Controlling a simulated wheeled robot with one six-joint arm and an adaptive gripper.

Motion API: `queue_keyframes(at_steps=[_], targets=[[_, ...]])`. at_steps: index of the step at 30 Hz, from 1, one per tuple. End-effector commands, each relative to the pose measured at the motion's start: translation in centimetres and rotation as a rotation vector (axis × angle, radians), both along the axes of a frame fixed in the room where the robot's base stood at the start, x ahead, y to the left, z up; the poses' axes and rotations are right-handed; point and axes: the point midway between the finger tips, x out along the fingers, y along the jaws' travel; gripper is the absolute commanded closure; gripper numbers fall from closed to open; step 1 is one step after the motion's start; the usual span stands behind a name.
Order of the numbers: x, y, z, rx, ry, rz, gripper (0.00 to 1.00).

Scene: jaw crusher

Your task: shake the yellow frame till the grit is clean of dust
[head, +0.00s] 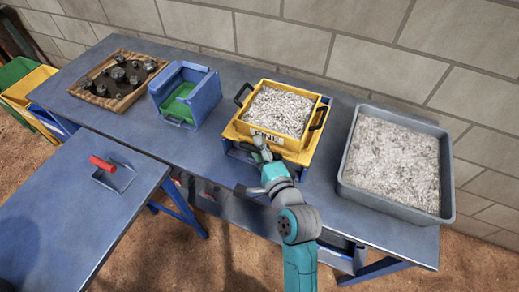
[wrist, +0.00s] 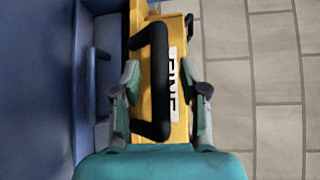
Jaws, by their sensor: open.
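The yellow frame (head: 275,140) sits on the blue table, on a blue stand, full of light grey grit (head: 278,110). It has black handles on its left and right sides and a label reading "FINE" on its front. My gripper (head: 262,150) is at the frame's front side. In the wrist view my gripper (wrist: 161,95) is open, with one finger on each side of a black handle (wrist: 152,80). I see a gap between the fingers and the handle. The yellow frame (wrist: 182,125) and its label show beside the handle. Dust on the grit cannot be told apart.
A grey tray (head: 345,185) of pale grit stands to the right. A blue bin (head: 205,100) with green inside and a wooden tray (head: 97,98) of dark stones stand to the left. A red-handled scoop (head: 118,180) lies on the nearer table. A brick wall (head: 300,45) is behind.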

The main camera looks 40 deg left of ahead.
Motion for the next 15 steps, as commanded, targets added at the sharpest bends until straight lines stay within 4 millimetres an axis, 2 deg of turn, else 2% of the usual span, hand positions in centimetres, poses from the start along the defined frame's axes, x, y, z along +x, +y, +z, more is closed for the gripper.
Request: queue_keyframes(at_steps=[5,6,11,15], targets=[[0.00,0.01,-0.02,0.000,0.000,0.000,0.57],[0.00,0.00,-0.02,0.000,0.000,0.000,0.59],[-0.01,-0.01,-0.02,0.000,0.000,0.000,0.99],[-0.02,0.00,-0.03,-0.001,0.001,0.000,1.00]])
